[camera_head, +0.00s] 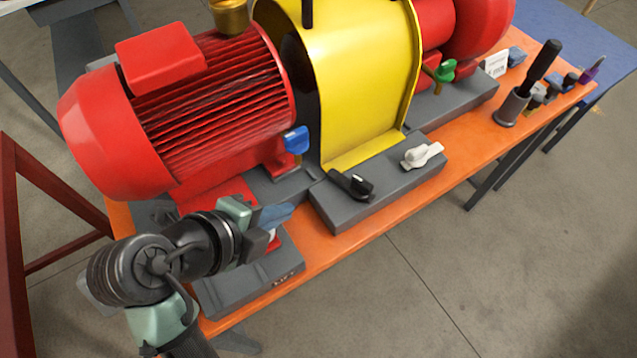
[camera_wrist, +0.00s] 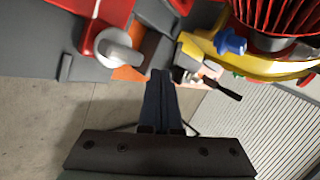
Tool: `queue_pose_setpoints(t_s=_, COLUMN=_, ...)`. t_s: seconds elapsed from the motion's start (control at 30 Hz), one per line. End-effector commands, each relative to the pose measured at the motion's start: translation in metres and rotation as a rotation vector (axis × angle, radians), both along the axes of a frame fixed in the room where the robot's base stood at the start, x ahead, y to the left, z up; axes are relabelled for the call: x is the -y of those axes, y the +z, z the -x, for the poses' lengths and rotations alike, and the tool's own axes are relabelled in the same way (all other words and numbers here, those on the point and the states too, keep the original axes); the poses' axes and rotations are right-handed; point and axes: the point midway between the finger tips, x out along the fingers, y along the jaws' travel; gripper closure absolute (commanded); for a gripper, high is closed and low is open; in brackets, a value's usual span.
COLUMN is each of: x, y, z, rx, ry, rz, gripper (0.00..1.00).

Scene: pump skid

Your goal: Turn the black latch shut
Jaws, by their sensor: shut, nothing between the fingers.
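The black latch (camera_head: 352,184) sits on a grey block (camera_head: 375,195) in front of the yellow guard, in the head view. Its handle lies at a slant, with its long end toward the upper left. My gripper (camera_head: 288,211) is to the left of the latch, apart from it, over the orange table's near left part. Its blue fingers are shut and empty, pointing right toward the latch's block. In the wrist view the shut fingers (camera_wrist: 161,75) rise in the middle. The latch is hard to make out there, near or behind the fingertips.
A white latch (camera_head: 423,155) stands right of the black one on the same block. A blue handle (camera_head: 297,140) is behind, beside the red motor (camera_head: 170,110). The yellow guard (camera_head: 365,80) rises behind. A pale handle (camera_wrist: 118,52) on red is left of my fingers.

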Motion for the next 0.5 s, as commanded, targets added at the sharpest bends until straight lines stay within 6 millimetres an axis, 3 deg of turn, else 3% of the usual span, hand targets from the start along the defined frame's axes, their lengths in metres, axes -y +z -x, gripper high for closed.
queue_pose_setpoints(t_s=0.1, x=0.007, y=-0.002, z=0.013, rx=0.050, ry=-0.055, rz=-0.044, gripper=1.00)
queue_pose_setpoints(t_s=0.2, x=0.011, y=-0.003, z=0.013, rx=0.063, ry=-0.070, rz=-0.055, gripper=1.00)
queue_pose_setpoints(t_s=0.5, x=0.033, y=-0.038, z=-0.018, rx=0.057, ry=-0.073, rz=-0.052, gripper=1.00)
